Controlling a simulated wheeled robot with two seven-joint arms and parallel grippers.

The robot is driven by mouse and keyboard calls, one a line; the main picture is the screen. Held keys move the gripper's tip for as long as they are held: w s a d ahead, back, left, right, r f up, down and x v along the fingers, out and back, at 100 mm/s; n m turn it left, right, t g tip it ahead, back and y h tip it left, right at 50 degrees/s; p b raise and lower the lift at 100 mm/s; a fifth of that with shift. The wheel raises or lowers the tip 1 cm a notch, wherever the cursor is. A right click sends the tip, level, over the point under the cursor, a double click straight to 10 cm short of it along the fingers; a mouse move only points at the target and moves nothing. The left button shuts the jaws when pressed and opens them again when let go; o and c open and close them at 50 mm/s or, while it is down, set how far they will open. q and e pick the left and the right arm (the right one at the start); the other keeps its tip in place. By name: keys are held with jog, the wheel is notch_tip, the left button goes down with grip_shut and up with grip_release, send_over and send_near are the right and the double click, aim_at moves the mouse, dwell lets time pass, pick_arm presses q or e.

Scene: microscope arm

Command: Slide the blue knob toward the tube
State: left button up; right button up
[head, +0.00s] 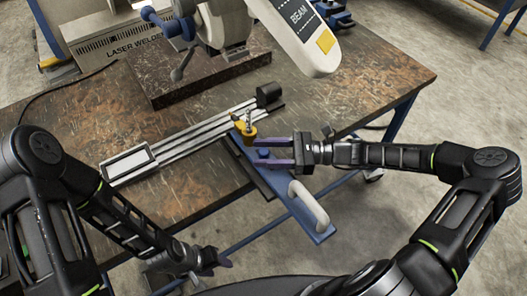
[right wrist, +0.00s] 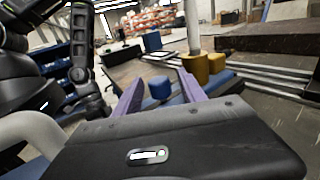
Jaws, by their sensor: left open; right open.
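The blue knob (head: 263,153) stands on the blue rail near the table's front edge, and it also shows in the right wrist view (right wrist: 159,87). My right gripper (head: 272,152) is open, with its purple fingers on either side of the knob; contact cannot be made out. A pale upright tube (right wrist: 194,35) rises from a yellow block (right wrist: 195,68) beyond the knob. The yellow block also shows in the head view (head: 244,133), a little above and left of the knob. My left gripper (head: 214,260) is open and empty, low in front of the table.
A blue rail (head: 272,178) with a white curved handle (head: 308,204) juts past the table edge. A silver linear rail (head: 190,138) crosses the brown table (head: 115,110). A white laser welder head (head: 305,35) overhangs the back. Another blue block (right wrist: 152,41) shows beyond the knob.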

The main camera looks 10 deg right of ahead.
jog(key=s+d+b, duration=0.1)
jog(key=d, duration=0.6)
jog(key=shift+s+d, duration=0.25)
dwell(0.3)
